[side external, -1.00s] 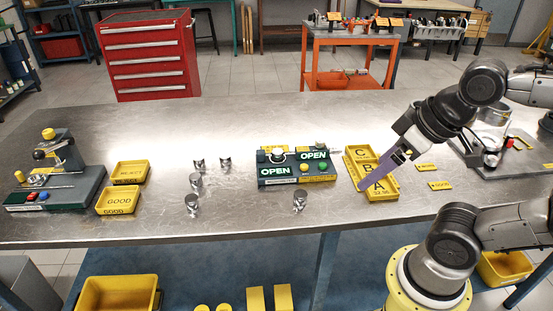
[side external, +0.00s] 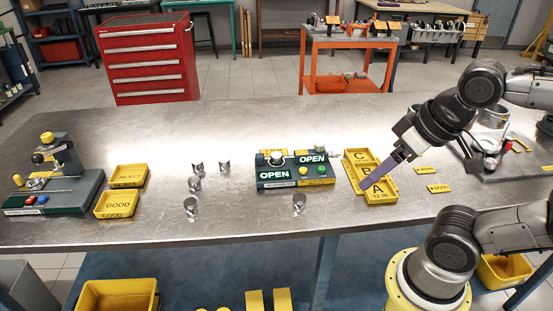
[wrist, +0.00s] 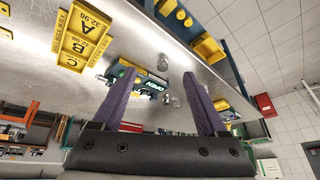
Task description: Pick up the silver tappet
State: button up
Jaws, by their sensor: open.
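Several silver tappets stand on the metal bench in the side view. One (side external: 299,204) stands alone in front of the fixture with the OPEN signs. The others, including a front one (side external: 191,207) and a back one (side external: 224,168), are grouped farther left. I cannot tell which one is meant. My gripper (side external: 366,188) is tilted down-left above the yellow A/B/C tray, right of all the tappets. In the wrist view my gripper (wrist: 160,76) shows two purple fingers spread apart with nothing held. Small silver pieces (wrist: 175,101) show beyond them.
The yellow A/B/C tray (side external: 351,177) lies under my gripper. The OPEN fixture (side external: 290,184) stands between it and the grouped tappets. GOOD (side external: 116,204) and REJECT (side external: 129,176) trays and a gauge stand (side external: 60,170) are at left. The front bench strip is clear.

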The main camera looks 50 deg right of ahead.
jog(key=w+d+r+m+g, duration=0.2)
jog(key=w+r+m, duration=0.95)
jog(key=w, duration=0.25)
jog(key=m+g, duration=0.3)
jog(key=m, duration=0.2)
send_over(276, 155)
jog(key=shift+n, duration=0.25)
notch_tip(276, 155, down, 19)
jog(key=shift+s+a+r, duration=0.1)
jog(key=shift+s+a, duration=0.05)
jog(key=shift+d+f, duration=0.15)
jog(key=shift+f, duration=1.35)
jog(key=shift+d+f, duration=0.1)
jog(key=shift+f, duration=1.4)
grip_shut()
